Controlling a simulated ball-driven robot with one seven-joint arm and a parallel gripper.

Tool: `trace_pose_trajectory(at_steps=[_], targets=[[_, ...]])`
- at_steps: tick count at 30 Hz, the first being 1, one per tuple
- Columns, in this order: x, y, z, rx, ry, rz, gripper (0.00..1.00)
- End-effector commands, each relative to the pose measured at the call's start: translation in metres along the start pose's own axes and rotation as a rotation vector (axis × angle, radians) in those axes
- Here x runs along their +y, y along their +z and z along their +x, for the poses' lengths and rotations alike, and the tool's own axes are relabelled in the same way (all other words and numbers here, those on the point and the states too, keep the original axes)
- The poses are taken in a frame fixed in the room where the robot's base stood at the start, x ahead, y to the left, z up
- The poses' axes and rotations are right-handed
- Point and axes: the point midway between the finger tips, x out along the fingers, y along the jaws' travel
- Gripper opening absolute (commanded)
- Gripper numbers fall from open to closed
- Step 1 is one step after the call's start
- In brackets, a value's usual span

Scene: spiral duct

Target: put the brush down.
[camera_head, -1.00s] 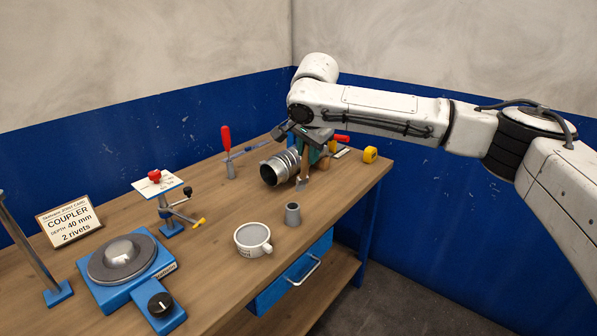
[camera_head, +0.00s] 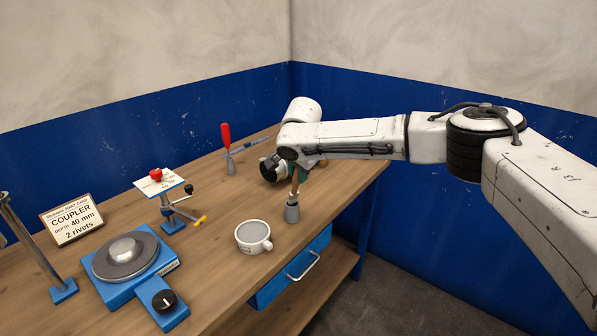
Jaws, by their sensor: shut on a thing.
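The brush (camera_head: 294,186) is upright, with a thin wooden handle. My gripper (camera_head: 297,172) is shut on its upper part, above the bench's right front.
A red-handled tool (camera_head: 226,138) stands in a grey holder behind. The blue turntable (camera_head: 128,262) is at front left.

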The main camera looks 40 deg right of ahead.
Motion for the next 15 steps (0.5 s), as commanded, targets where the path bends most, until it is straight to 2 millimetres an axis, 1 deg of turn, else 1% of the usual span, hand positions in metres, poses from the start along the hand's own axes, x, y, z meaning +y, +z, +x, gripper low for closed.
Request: trace_pose_trajectory(at_steps=[14,15], targets=[[0.004,0.004,0.011,-0.001,0.000,0.002,0.00],[0.003,0.003,0.010,-0.001,0.000,0.001,0.28]])
